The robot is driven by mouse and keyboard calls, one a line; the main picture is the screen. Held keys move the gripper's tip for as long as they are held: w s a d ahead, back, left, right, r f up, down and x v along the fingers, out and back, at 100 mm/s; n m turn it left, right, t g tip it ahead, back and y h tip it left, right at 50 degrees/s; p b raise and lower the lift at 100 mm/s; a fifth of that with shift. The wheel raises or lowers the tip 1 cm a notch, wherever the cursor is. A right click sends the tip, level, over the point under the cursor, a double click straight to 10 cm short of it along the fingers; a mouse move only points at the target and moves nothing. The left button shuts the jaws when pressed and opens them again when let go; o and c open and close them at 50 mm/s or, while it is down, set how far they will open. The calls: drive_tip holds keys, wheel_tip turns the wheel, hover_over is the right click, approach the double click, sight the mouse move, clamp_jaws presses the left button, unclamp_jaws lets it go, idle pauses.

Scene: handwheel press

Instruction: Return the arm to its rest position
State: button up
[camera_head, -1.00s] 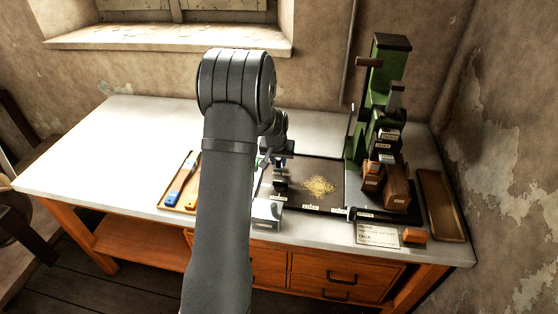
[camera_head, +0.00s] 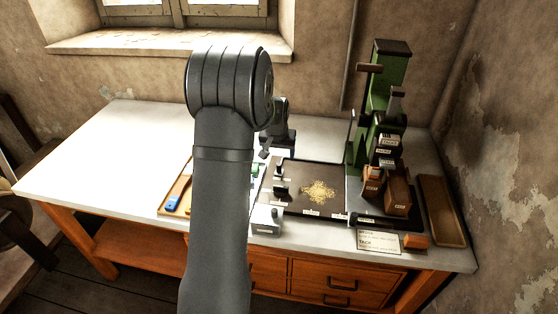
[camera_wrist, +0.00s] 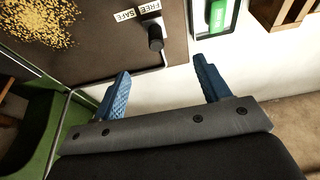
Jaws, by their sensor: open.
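My gripper (camera_wrist: 165,95) shows in the wrist view with two blue ridged fingers spread apart and nothing between them. It is above the white tabletop, beside the edge of a dark board. In the head view my arm stands in front of the table's middle and its end is mostly hidden behind the arm. The green handwheel press (camera_head: 385,80) stands at the right back of the table, apart from my arm. Its green frame also shows at the lower left in the wrist view (camera_wrist: 45,135).
A dark board (camera_head: 335,170) with a yellow granular pile (camera_head: 319,191) lies left of the press. Labelled brown blocks (camera_head: 397,195) stand at the press, with an empty brown tray (camera_head: 440,210) to the right. Another tray (camera_head: 168,205) lies left of my arm. The left tabletop is clear.

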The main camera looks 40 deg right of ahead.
sight(279, 165)
drive_tip(key=shift+r, duration=0.95)
wheel_tip(279, 165, down, 8)
drive_tip(key=shift+f, duration=0.1)
drive_tip(key=shift+s+d+r, duration=0.35)
drive_tip(key=shift+d+r, duration=0.05)
drive_tip(key=shift+r, duration=0.3)
drive_tip(key=shift+f, duration=0.1)
